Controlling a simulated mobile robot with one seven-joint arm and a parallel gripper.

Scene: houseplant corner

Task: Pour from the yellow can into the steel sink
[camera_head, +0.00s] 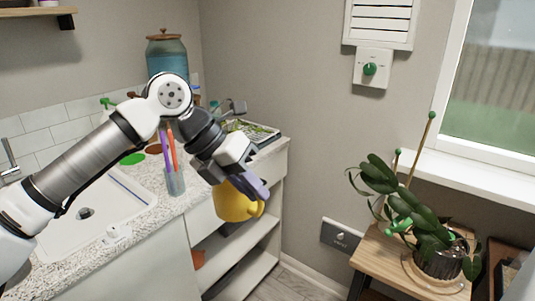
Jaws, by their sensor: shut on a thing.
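The yellow can (234,205) hangs below my gripper (254,186), in front of the open shelf unit and beyond the counter's edge. My gripper is shut on it near its upper right part, where a yellow loop like a handle shows. The can's top is partly hidden by the gripper, so I cannot see inside it. The sink (75,237) is at the left, a pale, nearly white basin set in the speckled counter, with a dark round drain. My arm crosses in front of its left part. The can is apart from the sink, well to its right.
A cup with purple and orange sticks (175,182) stands on the counter between sink and can. A faucet (11,160) is at the far left. A blue-green jar (167,57) and a tray of greens (250,130) are behind. A potted plant (437,255) stands on a wooden table right.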

